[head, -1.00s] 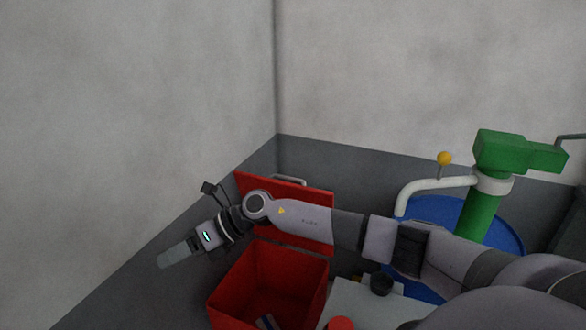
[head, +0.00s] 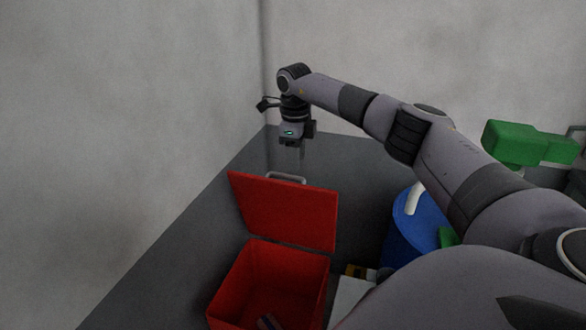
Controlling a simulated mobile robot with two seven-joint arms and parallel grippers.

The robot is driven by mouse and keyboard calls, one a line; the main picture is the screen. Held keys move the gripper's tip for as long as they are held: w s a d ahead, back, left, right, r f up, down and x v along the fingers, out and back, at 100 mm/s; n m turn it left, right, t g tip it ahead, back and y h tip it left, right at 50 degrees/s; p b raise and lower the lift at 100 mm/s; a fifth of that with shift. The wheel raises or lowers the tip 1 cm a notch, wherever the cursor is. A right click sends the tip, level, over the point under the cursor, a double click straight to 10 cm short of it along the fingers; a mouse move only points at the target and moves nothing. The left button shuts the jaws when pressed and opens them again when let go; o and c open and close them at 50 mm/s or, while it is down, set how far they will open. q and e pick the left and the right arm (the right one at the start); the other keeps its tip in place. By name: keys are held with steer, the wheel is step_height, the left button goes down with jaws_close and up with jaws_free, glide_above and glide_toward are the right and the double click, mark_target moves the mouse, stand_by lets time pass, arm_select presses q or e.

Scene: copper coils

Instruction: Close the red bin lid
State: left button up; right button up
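The red bin (head: 228,296) stands on the floor at the lower middle of the head view. Its red lid (head: 285,210) is open and stands tilted up along the bin's far edge. A grey handle (head: 287,177) is on the lid's top edge. Something small and dark (head: 268,320) lies inside the bin. My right gripper (head: 302,160) points down just above and behind the lid's handle; I cannot tell whether it touches. Its fingers show only as a thin strip, so their opening is unclear. My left gripper is out of view.
A blue drum (head: 408,232) and a green pump (head: 515,142) stand to the right, partly behind my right arm. A pale box (head: 349,300) is right of the bin. Grey walls meet in a corner behind. Floor left of the bin is clear.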

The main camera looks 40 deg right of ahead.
mark_target(296, 178)
steer(key=shift+d+f, duration=0.1)
steer(key=shift+f, duration=2.2)
jaws_close()
